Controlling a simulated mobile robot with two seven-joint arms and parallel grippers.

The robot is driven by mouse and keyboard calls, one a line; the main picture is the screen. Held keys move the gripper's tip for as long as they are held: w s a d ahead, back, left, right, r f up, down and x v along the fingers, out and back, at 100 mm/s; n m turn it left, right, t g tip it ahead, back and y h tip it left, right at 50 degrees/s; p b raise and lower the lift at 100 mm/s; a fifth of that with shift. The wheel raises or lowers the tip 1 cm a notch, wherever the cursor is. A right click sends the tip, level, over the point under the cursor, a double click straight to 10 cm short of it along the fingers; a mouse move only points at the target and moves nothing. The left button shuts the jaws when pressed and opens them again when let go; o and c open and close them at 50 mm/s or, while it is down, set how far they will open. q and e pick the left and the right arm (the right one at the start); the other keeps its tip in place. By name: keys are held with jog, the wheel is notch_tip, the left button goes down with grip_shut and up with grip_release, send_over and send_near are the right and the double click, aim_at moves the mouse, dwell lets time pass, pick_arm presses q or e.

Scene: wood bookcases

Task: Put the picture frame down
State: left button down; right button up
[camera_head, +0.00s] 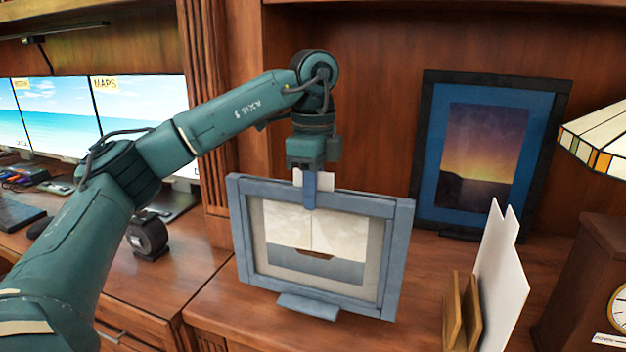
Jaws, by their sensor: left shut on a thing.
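The picture frame (259,272) is blue-grey with a pale mat and a light picture, and it has a small foot at its bottom edge. It is upright at the middle of the view, over the wooden desk surface (262,318). My left gripper (311,192) comes down from above and is shut on the middle of its top edge. I cannot tell whether the frame's foot touches the wood. My right gripper is not in view.
A dark frame with a sunset picture (484,160) stands behind at the right. A white card in a wooden holder (503,265), a clock (590,285) and a lampshade (600,140) are at the right. Monitors (140,105) and a black round object (148,236) are at the left.

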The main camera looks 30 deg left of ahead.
aim_at(316, 243)
pick_arm(q)
notch_tip(316, 243, down, 3)
jog(key=shift+f, duration=0.25)
jog(key=c, duration=1.4)
grip_release()
jog(key=shift+f, duration=0.1)
